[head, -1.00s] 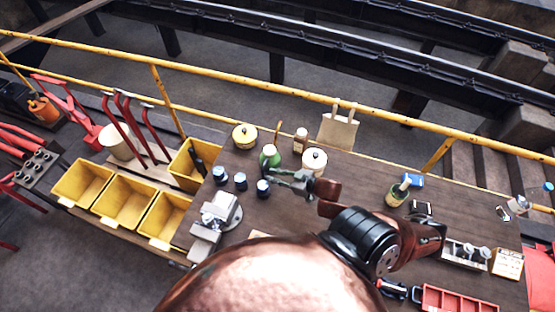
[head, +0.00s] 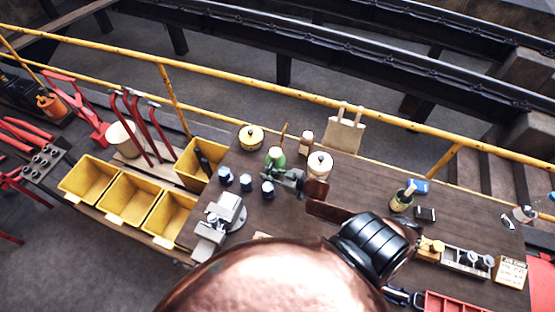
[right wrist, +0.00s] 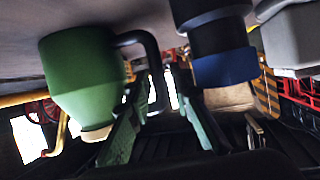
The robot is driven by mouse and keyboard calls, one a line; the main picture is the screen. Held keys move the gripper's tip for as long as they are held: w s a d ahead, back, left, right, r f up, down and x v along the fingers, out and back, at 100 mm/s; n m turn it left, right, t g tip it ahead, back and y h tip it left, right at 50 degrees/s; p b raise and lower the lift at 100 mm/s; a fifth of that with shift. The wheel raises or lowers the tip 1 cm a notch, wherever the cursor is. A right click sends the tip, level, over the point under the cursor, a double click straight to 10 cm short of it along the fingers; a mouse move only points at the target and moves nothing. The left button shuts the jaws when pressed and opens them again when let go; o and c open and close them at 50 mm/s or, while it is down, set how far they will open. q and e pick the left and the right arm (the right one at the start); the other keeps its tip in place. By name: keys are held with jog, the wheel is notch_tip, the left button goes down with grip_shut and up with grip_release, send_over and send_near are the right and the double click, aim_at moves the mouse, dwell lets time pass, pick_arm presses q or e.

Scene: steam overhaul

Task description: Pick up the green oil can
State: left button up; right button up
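The green oil can (head: 277,160) stands on the dark wooden workbench (head: 345,195), near its back left. In the right wrist view the can (right wrist: 85,85) is large at the left, with its black loop handle (right wrist: 150,50) toward the fingers. My right gripper (head: 279,175) is right beside the can, overlapping its lower part in the head view. In the right wrist view my right gripper (right wrist: 160,88) has its fingers apart, with the lower handle between or just beyond them. I cannot tell whether they touch it. My left gripper is not in view.
A grey vise (head: 226,212) is at front left. The bench's right middle is fairly clear.

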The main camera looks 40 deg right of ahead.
jog(key=shift+w+f, duration=0.1)
jog(key=shift+w, duration=0.1)
jog(key=shift+s, duration=0.1)
jog(key=shift+c, duration=0.7)
grip_shut()
